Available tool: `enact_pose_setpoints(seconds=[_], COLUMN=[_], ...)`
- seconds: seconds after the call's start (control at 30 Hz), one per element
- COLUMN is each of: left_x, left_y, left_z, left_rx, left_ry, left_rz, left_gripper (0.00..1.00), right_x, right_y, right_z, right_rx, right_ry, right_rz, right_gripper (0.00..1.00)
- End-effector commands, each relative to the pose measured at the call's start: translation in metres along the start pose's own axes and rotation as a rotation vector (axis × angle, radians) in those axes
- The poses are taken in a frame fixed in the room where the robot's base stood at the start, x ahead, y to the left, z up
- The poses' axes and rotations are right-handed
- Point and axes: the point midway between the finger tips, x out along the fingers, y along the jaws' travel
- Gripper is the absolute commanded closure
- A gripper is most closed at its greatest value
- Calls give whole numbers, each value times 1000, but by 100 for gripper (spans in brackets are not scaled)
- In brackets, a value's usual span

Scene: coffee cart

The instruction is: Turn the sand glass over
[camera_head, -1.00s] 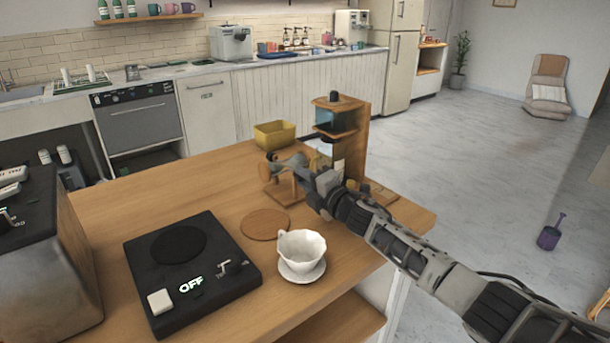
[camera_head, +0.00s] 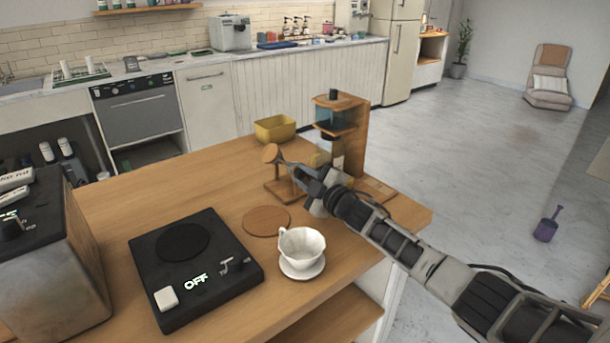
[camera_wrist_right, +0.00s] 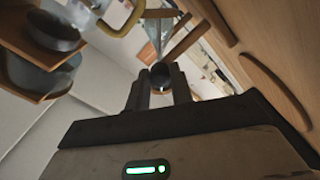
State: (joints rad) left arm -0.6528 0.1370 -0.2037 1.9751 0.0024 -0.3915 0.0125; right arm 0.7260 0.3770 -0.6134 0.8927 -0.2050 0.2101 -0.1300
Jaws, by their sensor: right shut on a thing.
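The sand glass (camera_head: 271,153) is partly hidden by my right gripper in the head view. Its round wooden end shows at the upper left, and the body looks tilted. A wooden stand (camera_head: 280,191) is below it on the table. My right gripper (camera_head: 303,174) comes in from the right and is shut on the sand glass. In the right wrist view, the fingers (camera_wrist_right: 160,88) close around a dark rounded part, with a clear glass cone (camera_wrist_right: 158,33) and wooden pieces beyond. Most of the grip is hidden in the head view. My left gripper is not in view.
A wooden dripper tower (camera_head: 352,135) stands just behind my right gripper. A yellow bin (camera_head: 275,128) is at the table's back edge. A white cup (camera_head: 302,246) on a saucer, a round wooden coaster (camera_head: 267,221) and a black scale (camera_head: 196,290) are nearer.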

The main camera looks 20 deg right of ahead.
Motion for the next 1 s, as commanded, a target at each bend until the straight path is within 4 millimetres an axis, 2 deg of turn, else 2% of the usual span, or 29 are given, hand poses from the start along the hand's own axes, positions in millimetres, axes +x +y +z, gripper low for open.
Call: enact_pose_setpoints(seconds=[0.6, 0.63, 0.7, 1.0], left_x=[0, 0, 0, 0], left_y=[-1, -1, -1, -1], left_z=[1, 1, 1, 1], left_rx=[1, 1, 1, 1], left_ry=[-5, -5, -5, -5], left_rz=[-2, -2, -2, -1], left_gripper=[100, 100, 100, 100], right_x=[0, 0, 0, -1], right_y=[-2, -2, -2, -1], right_z=[0, 0, 0, 0], right_rx=[44, 44, 44, 43], right_ry=[-1, -1, -1, 0], right_rz=[-3, -3, -3, -1], right_gripper=[100, 75, 56, 56])
